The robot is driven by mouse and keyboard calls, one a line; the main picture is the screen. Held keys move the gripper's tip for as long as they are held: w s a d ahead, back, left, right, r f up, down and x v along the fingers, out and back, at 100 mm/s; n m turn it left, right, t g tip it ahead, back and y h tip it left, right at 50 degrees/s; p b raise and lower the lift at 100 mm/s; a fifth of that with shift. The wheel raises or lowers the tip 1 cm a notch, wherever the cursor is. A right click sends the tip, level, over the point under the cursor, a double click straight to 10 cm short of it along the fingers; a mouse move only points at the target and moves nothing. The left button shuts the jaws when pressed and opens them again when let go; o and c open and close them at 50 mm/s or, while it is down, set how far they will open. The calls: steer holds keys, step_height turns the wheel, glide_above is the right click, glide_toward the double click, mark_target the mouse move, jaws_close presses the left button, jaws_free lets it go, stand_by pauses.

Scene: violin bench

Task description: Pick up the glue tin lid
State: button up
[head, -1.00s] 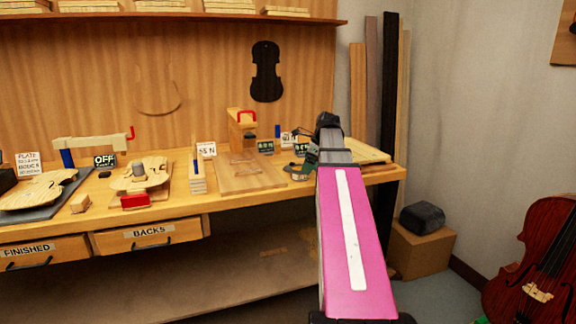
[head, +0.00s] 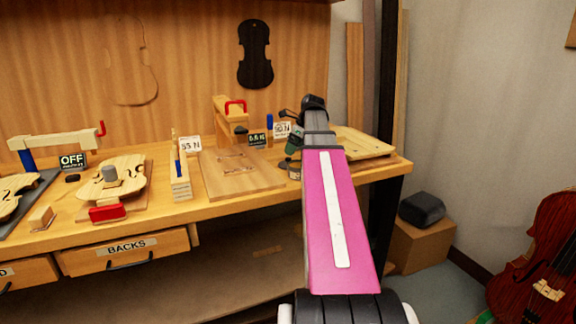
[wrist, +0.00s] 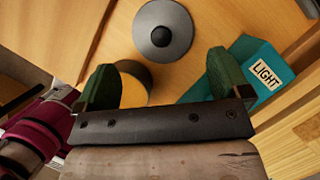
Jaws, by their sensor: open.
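The glue tin lid, a round grey disc with a black knob (wrist: 163,32), lies on the wooden surface at the top middle of the wrist view. My gripper (wrist: 162,72) has its two green fingertips spread apart, with nothing held between them. The lid is beyond the fingertips, apart from them in the picture. A round tin with a yellowish top (wrist: 135,80) shows just behind the left finger, partly hidden by the gripper. In the head view my gripper (head: 292,143) is over the right end of the bench, and I cannot make out the lid there.
A teal box marked LIGHT (wrist: 262,65) stands close to the right finger. On the bench, a wooden board (head: 240,180) lies left of my gripper and a tray-like board (head: 365,145) lies right. A clamp with a red handle (head: 232,112) and small sign cards stand behind.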

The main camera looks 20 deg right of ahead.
mark_target(289, 158)
steer(key=shift+x, duration=3.45)
steer(key=c, duration=0.5)
